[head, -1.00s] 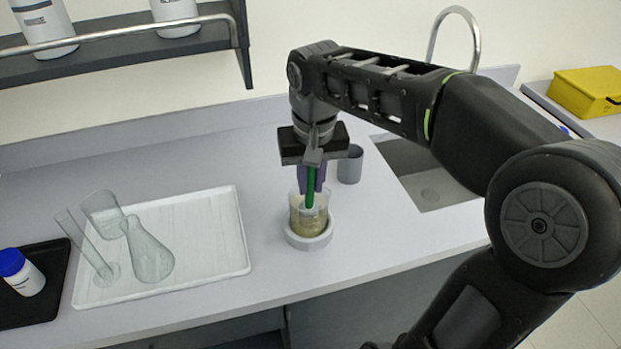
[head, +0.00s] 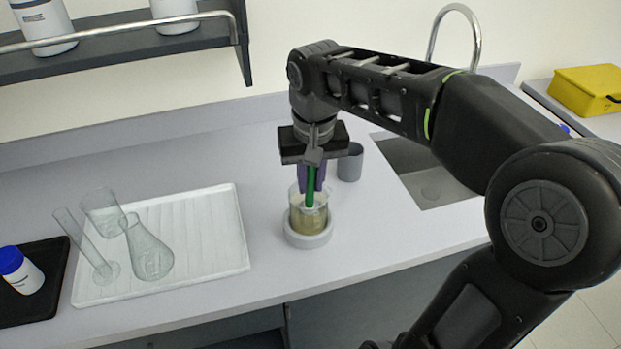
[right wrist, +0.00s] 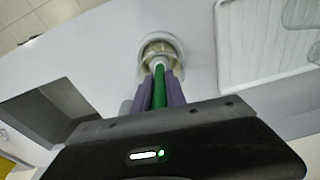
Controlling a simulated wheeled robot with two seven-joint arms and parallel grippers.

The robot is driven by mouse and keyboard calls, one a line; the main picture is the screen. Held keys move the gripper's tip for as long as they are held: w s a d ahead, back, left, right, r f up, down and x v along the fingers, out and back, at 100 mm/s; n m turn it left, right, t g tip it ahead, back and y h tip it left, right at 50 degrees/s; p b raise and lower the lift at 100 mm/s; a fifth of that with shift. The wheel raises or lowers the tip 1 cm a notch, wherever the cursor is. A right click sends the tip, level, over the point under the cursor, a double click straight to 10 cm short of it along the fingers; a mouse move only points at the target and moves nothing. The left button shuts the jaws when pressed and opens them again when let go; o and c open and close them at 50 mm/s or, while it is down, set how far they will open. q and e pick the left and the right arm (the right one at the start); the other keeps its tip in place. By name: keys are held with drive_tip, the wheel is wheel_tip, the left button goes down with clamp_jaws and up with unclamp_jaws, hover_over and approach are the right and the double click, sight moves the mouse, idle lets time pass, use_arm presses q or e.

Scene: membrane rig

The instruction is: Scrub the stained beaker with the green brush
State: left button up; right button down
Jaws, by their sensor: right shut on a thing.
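The stained beaker (head: 309,222), clear glass with a brownish-yellow stain, stands upright in a round pale holder (head: 309,240) on the counter. My right gripper (head: 311,182) is above it, pointing down, shut on the green brush (head: 310,190). The brush's lower end is inside the beaker's mouth; the beaker wall and the stain partly hide its tip. In the right wrist view the green brush (right wrist: 159,88) runs between the purple fingers (right wrist: 158,92) toward the beaker (right wrist: 160,50). My left gripper is not in view.
A white drying tray (head: 215,225) with clear glassware stands at left, beside a black tray (head: 50,300) with a blue-capped bottle (head: 22,272). A grey cup (head: 350,163) stands just behind the beaker, near the sink (head: 425,180). Bare counter lies between tray and holder.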

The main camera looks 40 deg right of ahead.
drive_tip(key=shift+f, duration=0.3)
drive_tip(key=shift+w+a+r, duration=0.1)
drive_tip(key=shift+w+a, duration=0.15)
drive_tip(key=shift+w, duration=0.3)
idle(0.3)
drive_tip(key=shift+s+a, duration=0.35)
drive_tip(key=shift+s+b, duration=0.35)
drive_tip(key=shift+s, duration=0.15)
drive_tip(key=shift+d, duration=0.1)
